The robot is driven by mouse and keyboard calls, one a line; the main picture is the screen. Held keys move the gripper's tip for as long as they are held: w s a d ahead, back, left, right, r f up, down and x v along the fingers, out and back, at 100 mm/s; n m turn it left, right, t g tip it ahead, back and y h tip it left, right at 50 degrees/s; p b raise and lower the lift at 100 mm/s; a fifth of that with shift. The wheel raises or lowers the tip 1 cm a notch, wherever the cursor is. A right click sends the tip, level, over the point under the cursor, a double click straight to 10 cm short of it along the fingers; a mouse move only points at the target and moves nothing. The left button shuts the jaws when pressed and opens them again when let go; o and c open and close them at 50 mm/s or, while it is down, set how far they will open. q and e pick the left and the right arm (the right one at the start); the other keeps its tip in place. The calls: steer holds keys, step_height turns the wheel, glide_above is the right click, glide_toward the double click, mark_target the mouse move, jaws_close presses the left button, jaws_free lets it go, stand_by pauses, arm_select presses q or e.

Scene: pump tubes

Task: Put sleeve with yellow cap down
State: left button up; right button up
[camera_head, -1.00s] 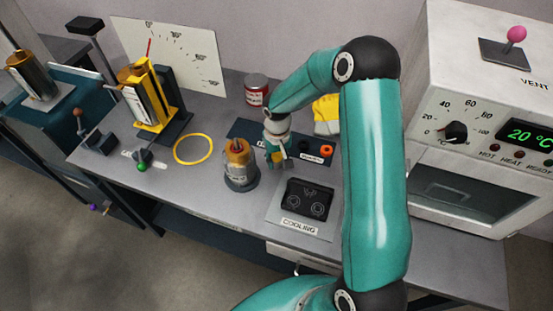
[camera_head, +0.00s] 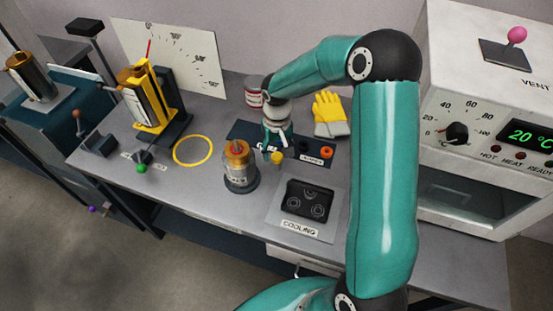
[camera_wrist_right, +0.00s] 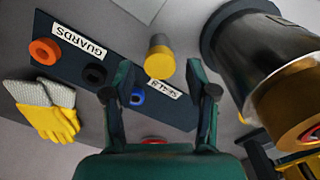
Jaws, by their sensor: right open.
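The sleeve with the yellow cap (camera_head: 277,158) stands on the grey bench at the front edge of a dark label mat (camera_head: 243,129). My right gripper (camera_head: 276,140) is open just behind the sleeve. In the wrist view the fingers (camera_wrist_right: 160,78) are spread to either side of the cap, with clear gaps and no visible contact. My left gripper is not in view.
A metal cylinder with an orange top (camera_head: 239,168) stands close to the left of the sleeve. A black cooling plate (camera_head: 307,199) is in front. Orange (camera_wrist_right: 43,51), black (camera_wrist_right: 94,73) and blue (camera_wrist_right: 137,97) rings lie on the mat. Yellow gloves (camera_head: 329,113) lie behind.

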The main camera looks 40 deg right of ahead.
steer(key=shift+o, duration=0.4)
step_height(320, 180, up, 6)
steer(key=shift+r, duration=0.25)
steer(key=shift+a+r+n, duration=0.1)
steer(key=shift+r+n, duration=0.05)
steer(key=shift+n, duration=0.75)
steer(key=a+n+y, duration=0.1)
steer(key=a+n, duration=0.1)
steer(key=n, duration=0.2)
steer(key=n+t+y+b, duration=0.1)
steer(key=n+t+b, duration=0.3)
steer(key=b, duration=0.5)
glide_toward(280, 157)
steer(key=x, duration=0.7)
steer(key=shift+a, duration=0.3)
steer(key=shift+d+p+x, duration=0.15)
steer(key=shift+p+x, duration=0.05)
steer(key=shift+x, duration=1.25)
steer(key=shift+d+p+x, duration=0.2)
steer(key=shift+x, duration=1.25)
